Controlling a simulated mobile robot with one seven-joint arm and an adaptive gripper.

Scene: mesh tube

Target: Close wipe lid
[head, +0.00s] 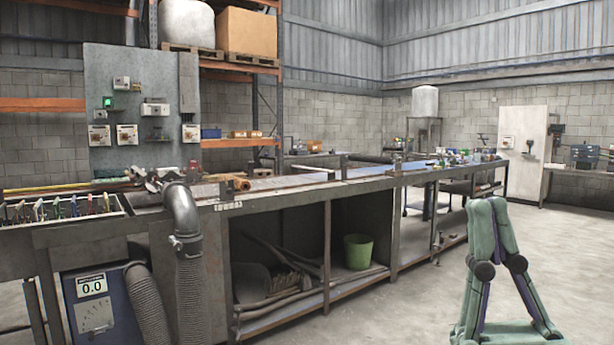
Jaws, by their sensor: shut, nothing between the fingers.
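My gripper (488,208) is at the right of the head view, green with dark joints. Its two fingers point up and meet at the tips, shut and empty. It appears in front of open concrete floor, to the right of the long workbench (290,197), and touches nothing that I can see. I cannot make out a wipe container or its lid. Small items (460,156) at the far end of the bench are too small to identify.
A grey duct hose (187,235) and a tray of hand tools (62,208) are at the bench's left end. A green bucket (358,251) stands on the lower shelf. A white cabinet (523,150) stands at the back right. The floor (400,310) right of the bench is clear.

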